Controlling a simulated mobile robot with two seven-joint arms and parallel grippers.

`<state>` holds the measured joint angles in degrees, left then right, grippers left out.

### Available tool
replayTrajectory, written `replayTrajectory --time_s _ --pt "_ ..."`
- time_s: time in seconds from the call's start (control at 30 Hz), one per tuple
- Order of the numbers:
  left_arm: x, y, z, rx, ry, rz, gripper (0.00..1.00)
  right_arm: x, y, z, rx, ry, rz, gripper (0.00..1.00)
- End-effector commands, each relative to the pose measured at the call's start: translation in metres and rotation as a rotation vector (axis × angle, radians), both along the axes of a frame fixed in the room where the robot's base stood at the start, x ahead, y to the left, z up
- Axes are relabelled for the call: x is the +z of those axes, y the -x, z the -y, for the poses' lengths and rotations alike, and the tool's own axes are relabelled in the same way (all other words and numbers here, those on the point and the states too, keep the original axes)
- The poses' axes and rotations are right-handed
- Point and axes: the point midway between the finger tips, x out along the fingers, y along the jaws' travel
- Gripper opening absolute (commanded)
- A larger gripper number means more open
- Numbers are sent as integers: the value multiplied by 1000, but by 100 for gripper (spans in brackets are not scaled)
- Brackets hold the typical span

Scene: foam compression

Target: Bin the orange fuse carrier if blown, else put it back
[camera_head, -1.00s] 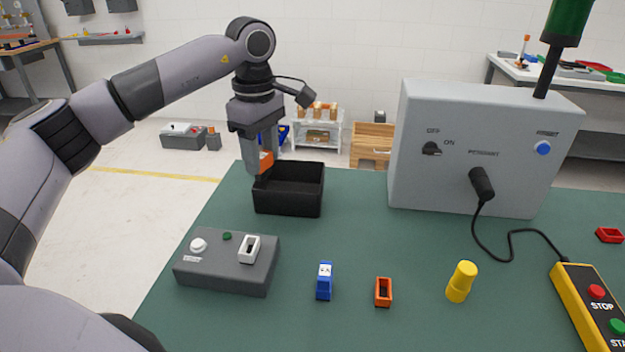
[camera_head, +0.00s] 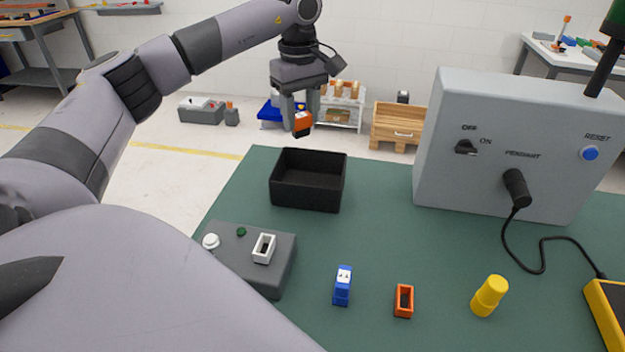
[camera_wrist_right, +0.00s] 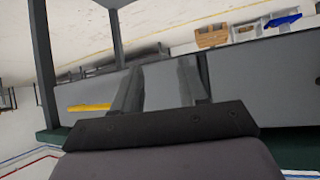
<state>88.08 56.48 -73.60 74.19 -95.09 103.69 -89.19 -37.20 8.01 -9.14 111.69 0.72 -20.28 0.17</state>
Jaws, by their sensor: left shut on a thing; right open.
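My left gripper (camera_head: 301,112) is shut on the orange fuse carrier (camera_head: 302,124) and holds it in the air, above the back edge of the black bin (camera_head: 308,204) in the head view. The bin's visible inside looks empty. An empty orange socket (camera_head: 404,303) stands at the table's front. Left of it is a blue fuse carrier with a white face (camera_head: 342,285). A grey tester box (camera_head: 225,256) with a white slot (camera_head: 263,248) stands at the left. My right gripper (camera_wrist_right: 165,78) shows in the right wrist view, its fingers apart with nothing between them.
A large grey control cabinet (camera_head: 500,150) stands at the back right of the green table (camera_head: 380,235). A black cable runs from it to a yellow pendant (camera_head: 610,315). The table middle is clear.

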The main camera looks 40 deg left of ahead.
Motion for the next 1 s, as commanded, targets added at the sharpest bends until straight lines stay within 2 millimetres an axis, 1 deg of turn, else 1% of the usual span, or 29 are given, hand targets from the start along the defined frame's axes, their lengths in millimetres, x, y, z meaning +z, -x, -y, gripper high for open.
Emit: replayTrajectory --time_s 0.03,0.1,0.3,0.43,0.67,0.7,0.77,0.8,1.0 --pt "-8 1 0 0 0 -3 0 0 0 0 0 0 0 43" --pt "-15 1 0 0 -1 -3 0 0 0 0 0 0 0 43" --pt "-32 0 0 0 1 -1 0 0 0 0 0 0 0 43" --pt "-36 0 0 1 0 0 0 0 0 0 0 0 0 43" --pt "-37 0 0 1 0 0 0 0 0 0 0 0 0 43" --pt "-37 0 0 1 0 0 51 0 0 0 0 0 0 43" --pt "-37 0 0 1 0 0 70 0 0 0 0 0 0 43" --pt "-37 0 0 1 0 0 74 0 0 0 0 0 0 43" --pt "-37 0 0 1 0 0 74 0 0 0 0 0 0 43"
